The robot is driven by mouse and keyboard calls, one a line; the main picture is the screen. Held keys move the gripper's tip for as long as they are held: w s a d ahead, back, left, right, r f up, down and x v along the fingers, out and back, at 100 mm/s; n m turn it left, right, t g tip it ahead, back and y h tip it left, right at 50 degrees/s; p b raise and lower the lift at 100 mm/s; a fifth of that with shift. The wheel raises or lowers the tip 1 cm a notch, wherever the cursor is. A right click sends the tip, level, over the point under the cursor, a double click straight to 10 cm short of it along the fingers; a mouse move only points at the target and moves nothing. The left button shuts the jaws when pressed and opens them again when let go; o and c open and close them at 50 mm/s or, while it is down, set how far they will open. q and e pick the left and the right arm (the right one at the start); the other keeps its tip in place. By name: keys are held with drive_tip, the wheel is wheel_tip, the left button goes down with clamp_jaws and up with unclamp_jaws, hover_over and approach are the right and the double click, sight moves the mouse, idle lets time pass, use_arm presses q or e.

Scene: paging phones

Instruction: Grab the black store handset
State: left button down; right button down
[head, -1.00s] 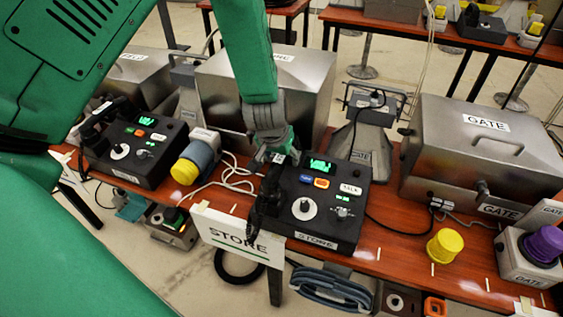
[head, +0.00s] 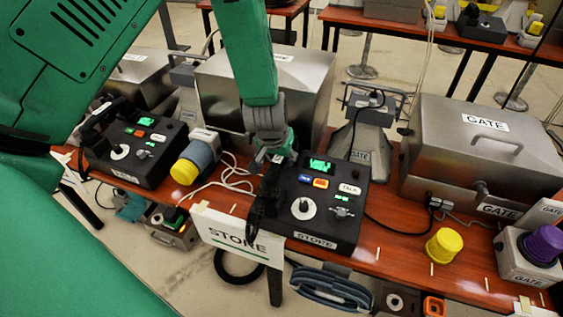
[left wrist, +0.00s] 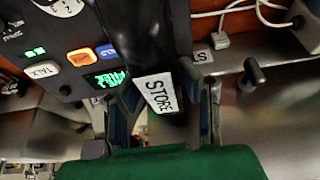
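The black store handset (head: 262,200) sits at the left side of the black store phone box (head: 320,232). My left gripper (head: 275,157) reaches down from above to the handset's far end. In the left wrist view the handset (left wrist: 146,40), with its white STORE label, lies between the two fingers (left wrist: 162,90). The fingers are close to its sides; I cannot tell whether they press on it. The phone box also shows at the upper left of that view (left wrist: 45,45). My right gripper is not in view.
A second black phone box (head: 150,150) with its handset stands to the left. A grey cylinder with a yellow end (head: 188,170) lies between the boxes. Metal cases stand behind, one marked GATE (head: 480,150). A yellow knob (head: 444,246) and loose cables are on the table.

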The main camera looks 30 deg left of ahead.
use_arm(q)
wheel_tip(320, 180, up, 19)
drive_tip(key=p, duration=0.1)
drive_tip(key=shift+f, duration=0.2)
idle(0.3)
idle(1.8)
